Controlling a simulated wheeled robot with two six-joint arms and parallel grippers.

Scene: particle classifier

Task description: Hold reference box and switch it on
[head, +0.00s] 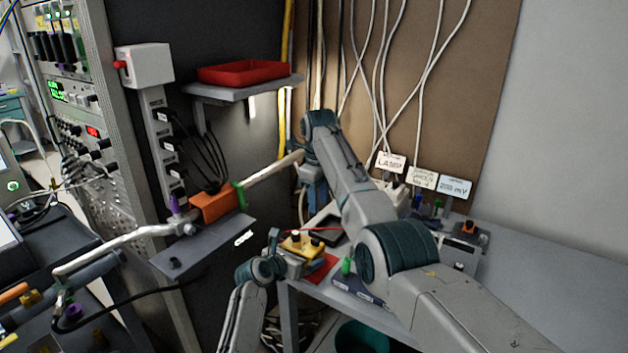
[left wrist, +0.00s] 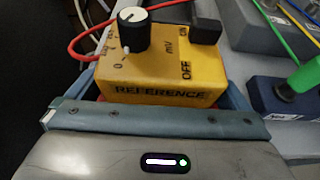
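The yellow reference box (head: 297,244) sits at the left end of the table. In the left wrist view the box (left wrist: 160,85) fills the upper middle, with "REFERENCE" on its near face. On top are a black knob with a white cap (left wrist: 133,28), the letters mV, and a black switch (left wrist: 205,27) between ON and OFF markings. Its setting is unclear. My left gripper (head: 287,259) has a finger on each side of the box, close against it, and looks shut on it. My right gripper (head: 316,190) points down above and behind the box; its fingertips are unclear.
A red wire (left wrist: 90,38) runs from the box. A blue-black block with a green plug (left wrist: 303,75) stands close right of it. To the left are an orange block (head: 215,203) on a rod and a grey shelf (head: 205,250). The table's right part (head: 550,275) is clear.

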